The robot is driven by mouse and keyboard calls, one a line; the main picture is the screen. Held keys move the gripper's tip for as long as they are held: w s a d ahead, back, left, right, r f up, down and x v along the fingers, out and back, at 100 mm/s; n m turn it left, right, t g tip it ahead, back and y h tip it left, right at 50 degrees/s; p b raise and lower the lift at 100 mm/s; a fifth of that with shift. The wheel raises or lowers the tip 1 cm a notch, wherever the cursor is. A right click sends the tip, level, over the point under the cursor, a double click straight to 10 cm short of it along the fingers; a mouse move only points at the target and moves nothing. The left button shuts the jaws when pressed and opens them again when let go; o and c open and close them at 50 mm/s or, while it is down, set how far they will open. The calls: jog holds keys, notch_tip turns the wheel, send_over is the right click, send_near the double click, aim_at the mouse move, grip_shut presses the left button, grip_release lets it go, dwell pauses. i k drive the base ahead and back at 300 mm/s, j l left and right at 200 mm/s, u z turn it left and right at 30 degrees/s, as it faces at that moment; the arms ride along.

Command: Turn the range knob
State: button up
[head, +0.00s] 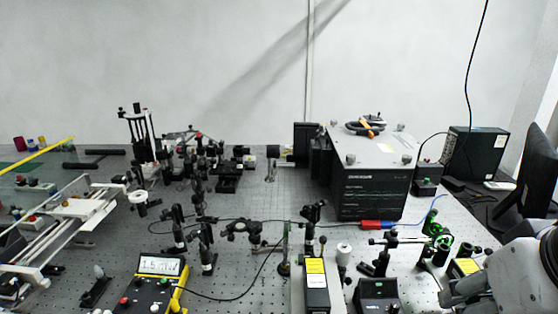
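A yellow-and-black meter (177,297) stands at the front, left of centre, in the head view. Its lit display (160,265) seems to read 1.5 mW. I cannot tell which is the range knob, and no label is legible. My gripper (462,292), grey, shows partly at the lower right, far to the right of the meter and apart from it. I cannot make out whether its fingers are open or shut.
Black optic mounts (206,250) stand close behind the meter, and a dark cable runs from its right side. A yellow-labelled box (316,285) and a black box (377,297) stand between meter and gripper. A large instrument (370,190) is behind. White rails (70,215) lie left.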

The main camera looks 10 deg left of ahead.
aim_at(138, 281)
jog(key=u, duration=1.35)
